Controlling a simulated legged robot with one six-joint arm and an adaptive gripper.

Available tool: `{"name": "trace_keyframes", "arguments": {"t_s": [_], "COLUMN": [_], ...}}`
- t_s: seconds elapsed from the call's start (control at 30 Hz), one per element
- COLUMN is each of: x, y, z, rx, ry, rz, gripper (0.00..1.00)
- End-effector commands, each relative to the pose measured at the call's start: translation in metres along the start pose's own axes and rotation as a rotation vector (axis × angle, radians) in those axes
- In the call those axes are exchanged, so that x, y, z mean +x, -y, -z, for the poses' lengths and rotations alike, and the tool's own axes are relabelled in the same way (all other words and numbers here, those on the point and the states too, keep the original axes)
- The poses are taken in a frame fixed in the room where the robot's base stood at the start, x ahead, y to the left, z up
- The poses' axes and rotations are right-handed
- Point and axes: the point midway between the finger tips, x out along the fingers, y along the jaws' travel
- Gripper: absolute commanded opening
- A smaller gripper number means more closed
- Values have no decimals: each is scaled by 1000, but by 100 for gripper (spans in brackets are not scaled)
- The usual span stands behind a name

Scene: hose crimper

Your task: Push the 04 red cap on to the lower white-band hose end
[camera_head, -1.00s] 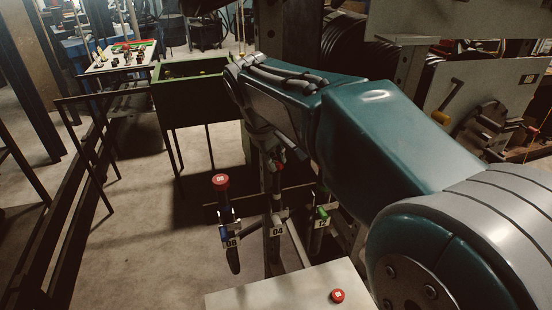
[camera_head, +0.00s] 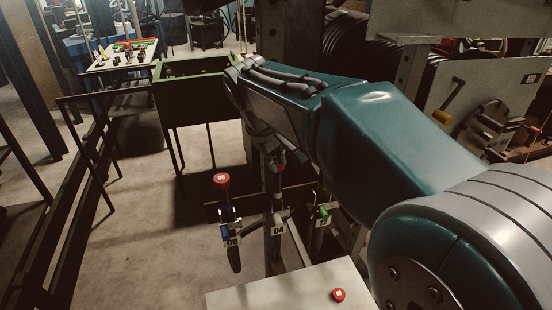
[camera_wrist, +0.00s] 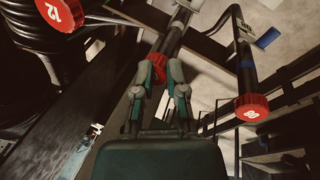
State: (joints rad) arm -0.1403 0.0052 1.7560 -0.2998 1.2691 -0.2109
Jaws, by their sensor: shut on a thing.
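My gripper (camera_wrist: 164,72) is shut on a red cap (camera_wrist: 157,66), taken to be the 04 cap; its number is not readable. In the wrist view the cap lies in line with the end of a dark hose (camera_wrist: 174,38) that runs up and away, and it seems to touch the hose. How far the cap sits on the end cannot be told. In the head view the cap (camera_head: 281,167) shows as a small red spot under my wrist, above the hose tagged 04 (camera_head: 277,230). The white band is not clear.
A hose with a red 08 cap (camera_head: 221,180) stands to the left; the cap is also in the wrist view (camera_wrist: 251,108). A green-ended hose tagged 12 (camera_head: 321,214) is to the right. A red cap (camera_head: 338,295) lies on a pale tabletop (camera_head: 250,296). A green bin (camera_head: 195,100) stands behind.

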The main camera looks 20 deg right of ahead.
Motion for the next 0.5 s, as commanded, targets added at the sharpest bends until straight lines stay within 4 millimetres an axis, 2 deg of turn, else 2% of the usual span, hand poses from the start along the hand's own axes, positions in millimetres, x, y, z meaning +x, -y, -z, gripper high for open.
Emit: {"name": "trace_keyframes", "arguments": {"t_s": [0.5], "x": [11], "y": [3], "z": [0], "rx": [-1], "ry": [1], "rz": [0], "gripper": [0]}}
